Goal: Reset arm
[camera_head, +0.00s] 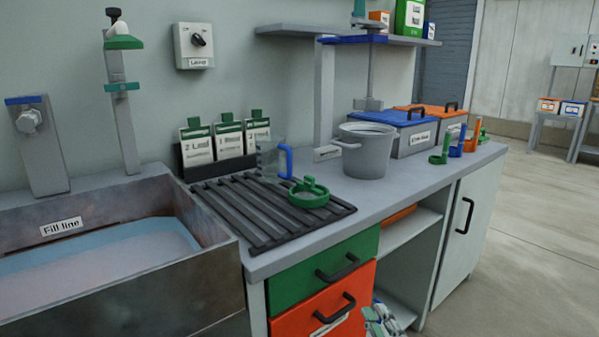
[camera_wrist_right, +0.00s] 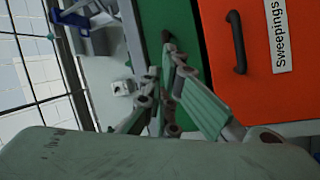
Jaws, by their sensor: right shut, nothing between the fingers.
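My right gripper (camera_head: 381,318) shows at the bottom edge of the head view, low in front of the counter, beside the orange drawer (camera_head: 325,312). In the right wrist view my right gripper (camera_wrist_right: 167,62) is shut and empty, with its fingers together in front of the green drawer (camera_wrist_right: 172,28). The orange drawer with its dark handle and "Sweepings" label also shows there (camera_wrist_right: 260,90). The drawers look shut. My left gripper is in neither view.
The counter carries a black drain rack (camera_head: 235,212) with a clear jug (camera_head: 270,160) and a green ring-shaped item (camera_head: 309,193). A grey pot (camera_head: 366,150) stands further right. A sink (camera_head: 150,295) is at left. Open shelves (camera_head: 405,232) and a white cupboard door (camera_head: 468,225) lie below the counter.

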